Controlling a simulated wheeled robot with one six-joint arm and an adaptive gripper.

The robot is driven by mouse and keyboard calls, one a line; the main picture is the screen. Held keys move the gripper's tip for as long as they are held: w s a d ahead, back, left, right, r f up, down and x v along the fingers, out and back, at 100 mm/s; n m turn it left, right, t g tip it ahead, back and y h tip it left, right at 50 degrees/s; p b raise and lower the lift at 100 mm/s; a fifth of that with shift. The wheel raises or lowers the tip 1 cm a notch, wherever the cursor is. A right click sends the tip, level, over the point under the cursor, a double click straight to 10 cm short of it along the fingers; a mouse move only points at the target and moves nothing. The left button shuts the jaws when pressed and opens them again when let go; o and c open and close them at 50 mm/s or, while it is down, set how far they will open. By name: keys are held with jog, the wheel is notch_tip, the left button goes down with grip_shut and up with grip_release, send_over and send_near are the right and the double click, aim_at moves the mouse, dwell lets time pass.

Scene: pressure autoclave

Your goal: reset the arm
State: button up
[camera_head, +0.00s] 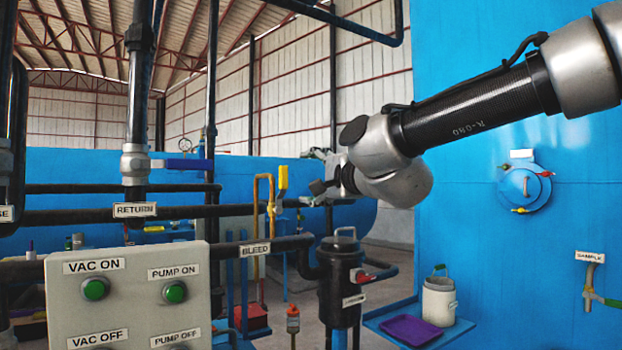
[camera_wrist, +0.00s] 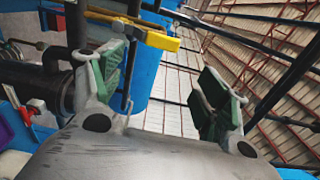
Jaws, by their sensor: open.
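My arm reaches in from the upper right in the head view, held in the air in front of the pipes. My gripper (camera_wrist: 165,88) shows in the wrist view with its two green-padded fingers spread wide and nothing between them. In the head view my gripper is mostly hidden behind the wrist joint. The wrist view is tilted. In it a yellow valve handle (camera_wrist: 160,41) shows beyond the fingers, near the left one; I cannot tell whether they touch.
A black canister (camera_head: 340,290) stands below my wrist, near the BLEED pipe (camera_head: 280,245). The yellow bleed handle (camera_head: 283,177) is to the left. A button panel (camera_head: 130,320) fills the lower left. A blue shelf (camera_head: 372,322) holds a white jug (camera_head: 438,303) and purple tray (camera_head: 405,330).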

jog(key=s+a+f+n+g, duration=0.2)
jog(key=s+f+n+g, duration=0.25)
jog(key=f+n, duration=0.45)
jog(key=s+d+f+n+g+h, duration=0.3)
jog(key=s+d+f+g, duration=0.15)
jog(key=d+f, duration=0.5)
jog(key=s+d+f+h, duration=0.2)
jog(key=s+d, duration=0.4)
jog(key=d, duration=0.4)
jog(key=s+d+f+g+h, duration=0.1)
jog(key=s+d+f, duration=0.3)
jog(key=d, duration=0.6)
jog(key=s+d+f+h, duration=0.2)
jog(key=s+d+h, duration=0.2)
jog(key=s+d, duration=0.4)
jog(key=shift+s+d+f+m+g, duration=0.3)
jog(key=shift+d+f+g, duration=0.1)
jog(key=shift+d, duration=0.75)
